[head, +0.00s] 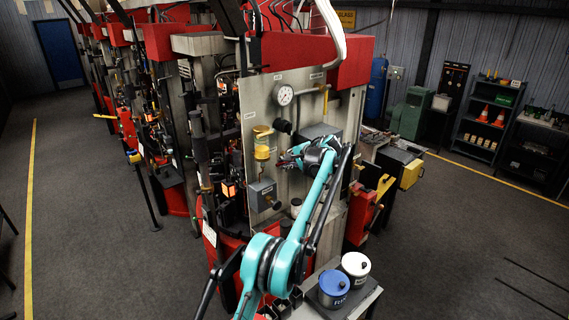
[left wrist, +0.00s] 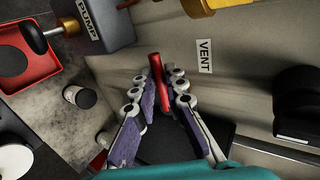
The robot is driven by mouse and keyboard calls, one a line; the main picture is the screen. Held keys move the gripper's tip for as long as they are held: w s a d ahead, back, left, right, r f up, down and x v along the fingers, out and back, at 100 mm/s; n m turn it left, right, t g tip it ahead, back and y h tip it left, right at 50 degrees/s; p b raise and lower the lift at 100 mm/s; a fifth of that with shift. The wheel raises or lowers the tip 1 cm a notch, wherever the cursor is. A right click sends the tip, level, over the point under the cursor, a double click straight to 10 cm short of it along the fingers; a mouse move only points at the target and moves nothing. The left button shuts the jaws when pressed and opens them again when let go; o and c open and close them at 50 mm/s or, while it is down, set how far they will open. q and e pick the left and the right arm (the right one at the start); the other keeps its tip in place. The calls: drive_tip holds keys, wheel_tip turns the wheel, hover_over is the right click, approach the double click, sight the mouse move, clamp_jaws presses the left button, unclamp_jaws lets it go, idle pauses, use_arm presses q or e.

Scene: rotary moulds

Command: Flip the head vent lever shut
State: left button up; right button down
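The red vent lever (left wrist: 161,88) shows in the left wrist view, beside the white VENT label (left wrist: 204,56) on the pale panel. My left gripper (left wrist: 161,80) has its fingers on either side of the lever, with a gap between the tips; I cannot tell whether a pad touches it. In the head view my left gripper (head: 290,160) is at the upright grey panel (head: 260,98), right of the yellow-capped sight glass, and hides most of the lever. My right gripper is not in view.
A grey PUMP box (left wrist: 95,24) with a black knob is near the fingers, and shows in the head view (head: 263,194). A pressure gauge (head: 283,95) is higher on the panel. A blue pot (head: 334,288) and white pot (head: 355,265) stand below right.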

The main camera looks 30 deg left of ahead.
use_arm(q)
drive_tip(key=shift+o, duration=1.3)
drive_tip(key=shift+w, duration=0.1)
drive_tip(key=v, duration=1.2)
drive_tip(key=shift+d, duration=0.1)
drive_tip(key=shift+f, duration=0.15)
